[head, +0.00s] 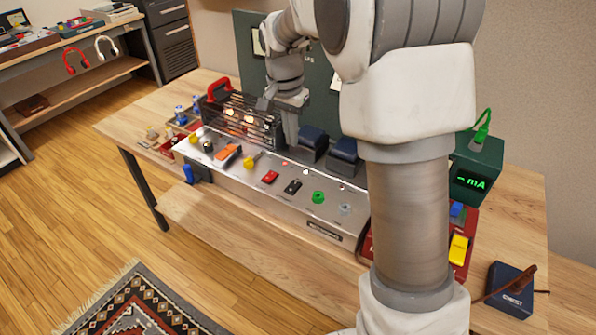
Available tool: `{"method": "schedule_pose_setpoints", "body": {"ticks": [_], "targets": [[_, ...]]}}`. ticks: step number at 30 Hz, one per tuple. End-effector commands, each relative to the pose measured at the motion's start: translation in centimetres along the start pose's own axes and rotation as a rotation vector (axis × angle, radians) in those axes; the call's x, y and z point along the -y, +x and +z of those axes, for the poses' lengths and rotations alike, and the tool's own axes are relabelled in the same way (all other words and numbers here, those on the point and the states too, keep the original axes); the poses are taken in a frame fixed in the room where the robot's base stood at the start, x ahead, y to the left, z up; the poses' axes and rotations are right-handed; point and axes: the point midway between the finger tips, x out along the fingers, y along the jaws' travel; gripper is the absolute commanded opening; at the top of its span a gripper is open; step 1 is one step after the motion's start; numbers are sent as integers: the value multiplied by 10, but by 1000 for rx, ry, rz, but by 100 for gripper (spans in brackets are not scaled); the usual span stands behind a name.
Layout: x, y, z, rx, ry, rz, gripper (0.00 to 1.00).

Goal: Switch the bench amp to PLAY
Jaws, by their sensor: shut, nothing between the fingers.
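The bench amp has a long silver panel (228,169) on the wooden bench, with glowing tubes (248,118) behind a dark cage at its back left. Its controls run along the panel: a yellow knob (193,139), an orange rocker (228,153), a yellow lever knob (249,162), a red switch (270,177), a black switch (292,187) and a green knob (318,197). Their labels are too small to read, so I cannot tell which is PLAY. My gripper (291,142) is shut and empty, pointing down over the back of the panel beside the cage.
Dark transformer blocks (313,138) stand right of my gripper. A green-lit meter (475,175), a red box with a yellow switch (459,249) and a navy box (510,290) are at the right. My arm hides part of the bench.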

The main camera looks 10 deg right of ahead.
Motion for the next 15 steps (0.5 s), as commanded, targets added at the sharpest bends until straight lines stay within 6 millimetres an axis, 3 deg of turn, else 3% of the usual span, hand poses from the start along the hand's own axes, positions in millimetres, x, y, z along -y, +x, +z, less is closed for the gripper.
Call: {"method": "schedule_pose_setpoints", "body": {"ticks": [9,15], "targets": [[0,1,0,0,-1,0,0],[0,24,1,3,0,3,0]]}}
